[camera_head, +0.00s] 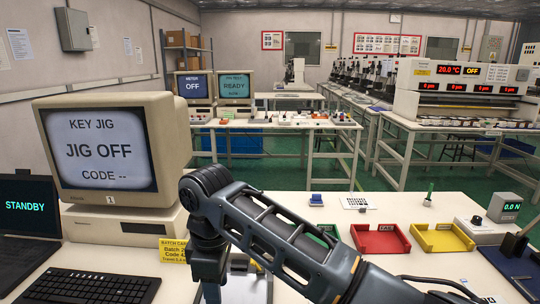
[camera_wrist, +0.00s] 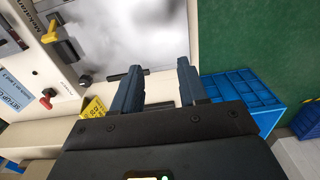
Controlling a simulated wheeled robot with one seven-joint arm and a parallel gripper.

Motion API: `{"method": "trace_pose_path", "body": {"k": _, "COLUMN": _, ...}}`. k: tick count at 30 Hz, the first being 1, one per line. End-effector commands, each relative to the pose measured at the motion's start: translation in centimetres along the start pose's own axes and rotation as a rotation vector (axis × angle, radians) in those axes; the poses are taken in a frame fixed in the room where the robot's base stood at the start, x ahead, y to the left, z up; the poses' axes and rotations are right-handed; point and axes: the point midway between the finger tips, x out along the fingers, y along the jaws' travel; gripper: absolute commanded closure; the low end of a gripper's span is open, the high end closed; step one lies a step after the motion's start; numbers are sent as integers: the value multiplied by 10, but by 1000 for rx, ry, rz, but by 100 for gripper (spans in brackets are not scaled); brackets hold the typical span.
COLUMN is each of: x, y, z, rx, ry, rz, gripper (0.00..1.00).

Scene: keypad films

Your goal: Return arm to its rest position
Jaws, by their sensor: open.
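My arm (camera_head: 285,235) reaches from the lower right of the head view up to a bent joint, then folds down over the near bench. In the wrist view my gripper (camera_wrist: 158,80) shows two dark blue fingers set well apart, with nothing between them. Beyond the fingertips are a pale grey sheet-like surface and a cream machine body (camera_wrist: 62,75). I cannot tell whether the fingers touch anything. The fingers cannot be made out in the head view.
The near bench holds a "JIG OFF" monitor (camera_head: 104,148), a keyboard (camera_head: 85,288), a red tray (camera_head: 380,240), a yellow tray (camera_head: 441,239) and a small force display (camera_head: 504,207). Blue crates (camera_wrist: 240,88) stand beside the machine in the wrist view. Green floor lies beyond the bench.

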Motion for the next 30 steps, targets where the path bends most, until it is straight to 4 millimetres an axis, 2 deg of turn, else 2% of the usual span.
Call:
{"method": "trace_pose_path", "body": {"k": 1, "x": 12, "y": -8, "z": -5, "rx": 5, "ry": 31, "rz": -7, "gripper": 57}}
{"method": "trace_pose_path", "body": {"k": 5, "x": 38, "y": -26, "z": -21, "rx": 32, "ry": 134, "rz": -13, "gripper": 57}}
{"method": "trace_pose_path", "body": {"k": 9, "x": 71, "y": -56, "z": -42, "rx": 91, "ry": 288, "rz": -22, "gripper": 57}}
{"method": "trace_pose_path", "body": {"k": 17, "x": 114, "y": -105, "z": -65, "rx": 279, "ry": 582, "rz": -20, "gripper": 57}}
{"method": "trace_pose_path", "body": {"k": 23, "x": 133, "y": -136, "z": -60, "rx": 467, "ry": 771, "rz": 3, "gripper": 57}}
{"method": "trace_pose_path", "body": {"k": 26, "x": 141, "y": -149, "z": -50, "rx": 570, "ry": 851, "rz": 25, "gripper": 57}}
{"method": "trace_pose_path", "body": {"k": 30, "x": 149, "y": -168, "z": -26, "rx": 720, "ry": 943, "rz": 70, "gripper": 57}}
